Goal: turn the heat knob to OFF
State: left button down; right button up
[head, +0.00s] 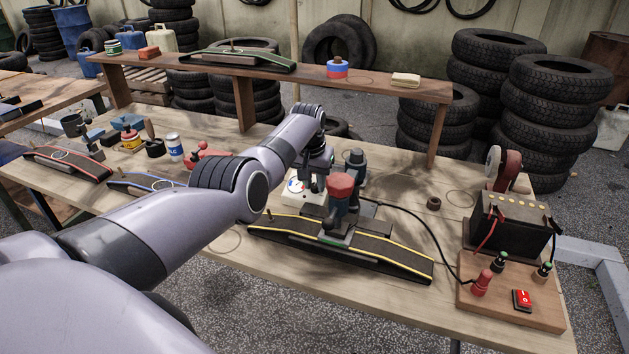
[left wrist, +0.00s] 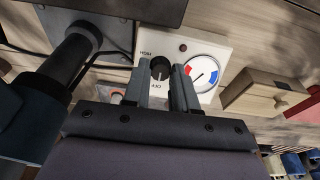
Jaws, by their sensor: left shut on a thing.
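The heat knob (left wrist: 160,68) is a small dark knob on a white panel (left wrist: 143,40), seen in the left wrist view. The panel carries the printed words HIGH and OFF and a round gauge (left wrist: 203,74) with blue and red bands. My left gripper (left wrist: 161,78) has one finger on each side of the knob and is shut on it. A light mark shows on the knob's lower part, but its exact setting is hard to read. In the head view my left gripper (head: 312,186) is over the white panel (head: 294,190), and the knob is hidden. My right gripper is not in view.
A black track with yellow edges (head: 400,258) carrying a red-topped device (head: 341,186) stands close to my left gripper. A battery (head: 508,222) and a board with a red switch (head: 522,299) are at the right. A raised shelf (head: 300,78) runs behind.

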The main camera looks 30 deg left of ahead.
aim_at(313, 189)
pick_arm(q)
jog(key=c, duration=0.9)
grip_release()
jog(key=shift+r, duration=0.1)
jog(key=shift+r+p, duration=0.55)
jog(key=p+v, duration=0.1)
jog(key=v, duration=0.2)
jog(key=shift+s+r+p, duration=0.15)
jog(key=shift+r+p, duration=0.2)
jog(key=shift+v, duration=1.05)
